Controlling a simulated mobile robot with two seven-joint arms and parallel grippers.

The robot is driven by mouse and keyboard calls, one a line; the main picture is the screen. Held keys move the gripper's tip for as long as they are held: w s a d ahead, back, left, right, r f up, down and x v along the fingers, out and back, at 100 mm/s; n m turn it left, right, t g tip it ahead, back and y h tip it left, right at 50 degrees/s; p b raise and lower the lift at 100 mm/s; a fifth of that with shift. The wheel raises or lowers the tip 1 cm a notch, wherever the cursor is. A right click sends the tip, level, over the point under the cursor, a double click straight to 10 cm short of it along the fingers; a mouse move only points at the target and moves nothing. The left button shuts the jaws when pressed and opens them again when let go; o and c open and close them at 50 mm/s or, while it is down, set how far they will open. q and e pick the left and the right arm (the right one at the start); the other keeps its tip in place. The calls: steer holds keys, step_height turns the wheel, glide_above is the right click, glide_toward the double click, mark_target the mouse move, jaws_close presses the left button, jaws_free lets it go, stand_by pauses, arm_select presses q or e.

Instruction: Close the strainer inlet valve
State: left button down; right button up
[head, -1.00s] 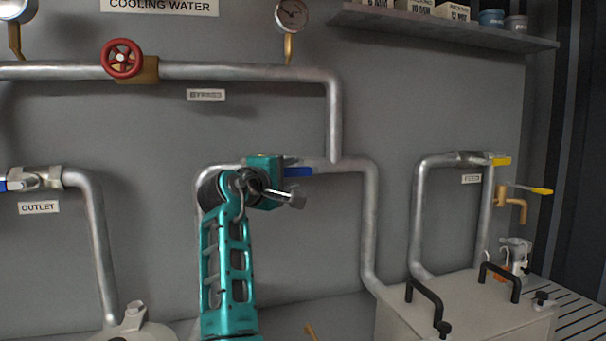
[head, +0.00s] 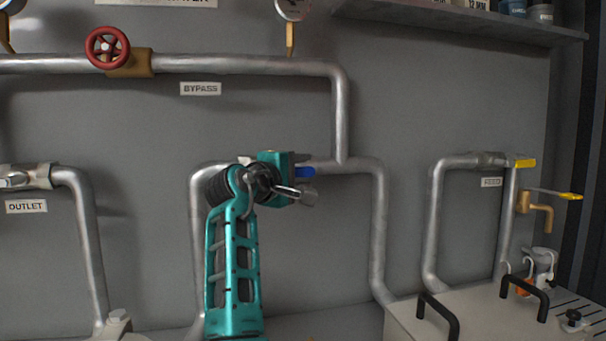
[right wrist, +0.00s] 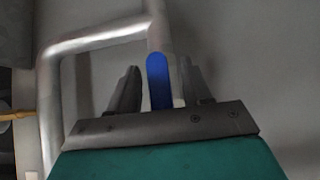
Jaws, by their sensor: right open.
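The strainer inlet valve is mostly hidden behind my right gripper (head: 276,180) in the head view. Its blue lever handle (head: 305,172) shows just to the right of the gripper, on the pipe run. In the right wrist view, the blue handle (right wrist: 158,80) lies between the two dark fingers of my right gripper (right wrist: 160,92), which are spread apart. A gap shows on the handle's left; the right finger is closer, and contact cannot be told. The gripper is open around the handle and not clamped on it. My left gripper is out of view.
The bypass pipe (head: 230,65) with a red handwheel (head: 107,47) runs above. The outlet pipe (head: 90,245) is at left.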

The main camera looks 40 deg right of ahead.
steer(key=shift+c, duration=0.2)
jaws_close()
stand_by(0.4)
